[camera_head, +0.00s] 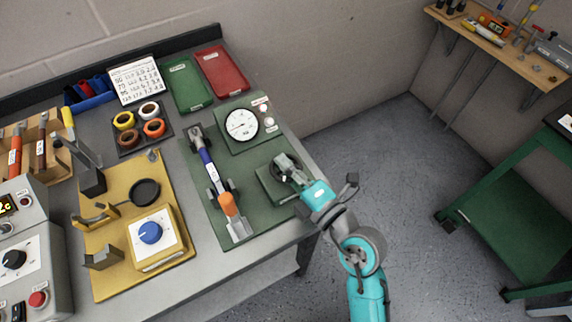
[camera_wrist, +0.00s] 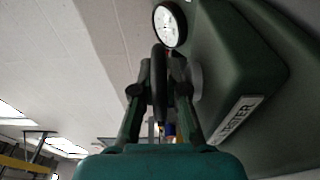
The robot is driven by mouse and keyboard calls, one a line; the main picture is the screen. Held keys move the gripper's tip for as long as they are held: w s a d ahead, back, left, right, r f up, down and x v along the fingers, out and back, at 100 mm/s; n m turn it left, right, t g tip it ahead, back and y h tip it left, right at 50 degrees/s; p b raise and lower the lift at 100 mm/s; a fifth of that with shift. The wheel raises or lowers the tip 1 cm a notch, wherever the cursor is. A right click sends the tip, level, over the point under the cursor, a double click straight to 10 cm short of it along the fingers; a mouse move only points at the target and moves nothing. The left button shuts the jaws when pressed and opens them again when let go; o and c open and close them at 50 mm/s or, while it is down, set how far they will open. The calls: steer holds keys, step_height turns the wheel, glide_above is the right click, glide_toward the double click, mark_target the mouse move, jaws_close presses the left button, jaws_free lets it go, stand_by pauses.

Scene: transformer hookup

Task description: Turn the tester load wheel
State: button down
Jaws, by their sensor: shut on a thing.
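The tester is a green unit on a green base plate (camera_head: 214,220) at the table's right end. Its round white dial gauge (camera_head: 242,124) stands behind the load wheel. The dark load wheel (camera_head: 275,173) sits on a low green block and is partly hidden by my gripper (camera_head: 287,167). In the wrist view the wheel's rim (camera_wrist: 159,80) shows nearly edge-on between the two fingers of my gripper (camera_wrist: 159,98), which is shut on it. The gauge (camera_wrist: 170,25) and a green housing with a partly readable label (camera_wrist: 240,118) also show there.
A lever tool with an orange grip (camera_head: 228,204) lies left of the wheel. A yellow fixture with a blue knob (camera_head: 150,232), tape rolls, and green and red trays (camera_head: 222,72) share the table. Open floor (camera_head: 390,160) lies right of the table; a green cart stands beyond.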

steer(key=shift+m+t+h, duration=0.4)
steer(key=shift+t+h, duration=0.1)
steer(key=shift+h, duration=0.1)
steer(key=c, duration=1.5)
jaws_free()
steer(key=v, duration=1.2)
steer(key=shift+w+d, duration=0.1)
